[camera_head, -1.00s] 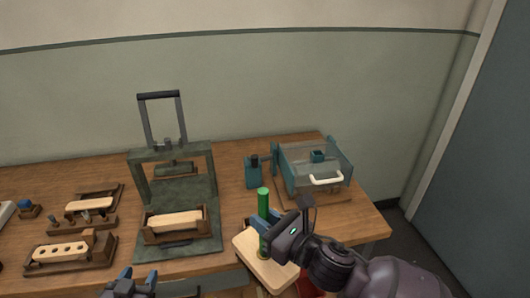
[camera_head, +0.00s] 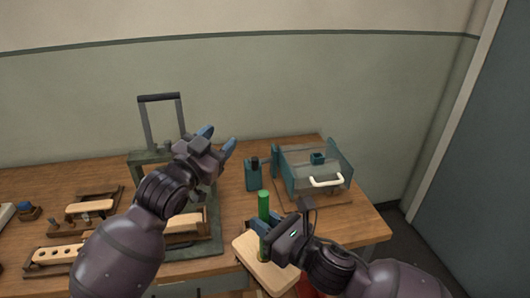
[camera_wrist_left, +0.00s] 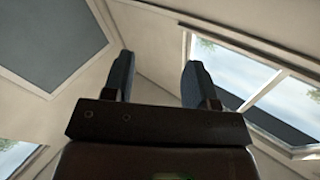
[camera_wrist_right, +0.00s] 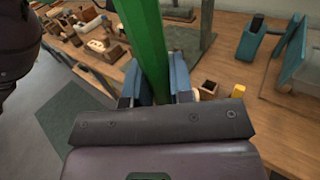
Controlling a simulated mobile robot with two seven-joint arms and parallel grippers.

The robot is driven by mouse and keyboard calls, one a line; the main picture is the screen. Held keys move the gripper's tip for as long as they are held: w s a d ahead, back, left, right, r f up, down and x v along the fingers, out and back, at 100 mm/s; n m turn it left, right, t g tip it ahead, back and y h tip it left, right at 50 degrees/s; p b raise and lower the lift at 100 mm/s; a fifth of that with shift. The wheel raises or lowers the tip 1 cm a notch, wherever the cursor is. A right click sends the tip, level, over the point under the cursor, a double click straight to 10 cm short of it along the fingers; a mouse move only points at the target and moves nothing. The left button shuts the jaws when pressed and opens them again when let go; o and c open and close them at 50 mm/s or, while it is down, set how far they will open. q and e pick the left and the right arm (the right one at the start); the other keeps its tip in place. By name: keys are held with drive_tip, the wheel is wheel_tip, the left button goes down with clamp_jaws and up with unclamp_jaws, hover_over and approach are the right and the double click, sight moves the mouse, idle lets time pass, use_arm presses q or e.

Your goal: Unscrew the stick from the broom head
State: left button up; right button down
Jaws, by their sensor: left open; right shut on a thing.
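The green stick (camera_head: 263,206) stands upright at the pale wooden broom head (camera_head: 265,272) near the table's front edge. My right gripper (camera_head: 262,225) is shut on the green stick just above the head. The stick also shows between its fingers in the right wrist view (camera_wrist_right: 148,45). The joint between stick and head is partly hidden by the gripper. My left gripper (camera_head: 218,143) is raised over the table, left of the stick, open and empty with its fingers pointing up. The left wrist view shows its spread fingers (camera_wrist_left: 158,85) against ceiling and windows.
A grey-green press frame (camera_head: 162,100) stands behind my left arm. A teal box with a clear cover and white handle (camera_head: 325,181) stands behind the stick, with a small teal holder (camera_head: 252,174) beside it. Several wooden trays and blocks (camera_head: 92,206) lie at the left.

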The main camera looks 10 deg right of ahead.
use_arm(q)
drive_tip(key=s+d+r+m+g, duration=0.2)
drive_tip(key=d+r+m+g, duration=0.2)
drive_tip(key=d+r+m, duration=0.4)
drive_tip(key=s+d+r+m+g, duration=0.2)
drive_tip(key=d+r+m+g, duration=0.35)
drive_tip(key=d, duration=0.45)
drive_tip(key=m+g+y, duration=0.6)
drive_tip(key=m+y, duration=0.5)
drive_tip(key=m, duration=0.2)
hover_over(266, 194)
drive_tip(key=f, duration=0.9)
drive_tip(key=shift+w+d+f, duration=0.1)
drive_tip(key=shift+d+f, duration=0.15)
drive_tip(key=shift+f, duration=0.1)
drive_tip(key=shift+a+m, duration=0.35)
drive_tip(key=shift+m, duration=0.5)
wheel_tip(266, 194, down, 12)
drive_tip(key=shift+d, duration=0.1)
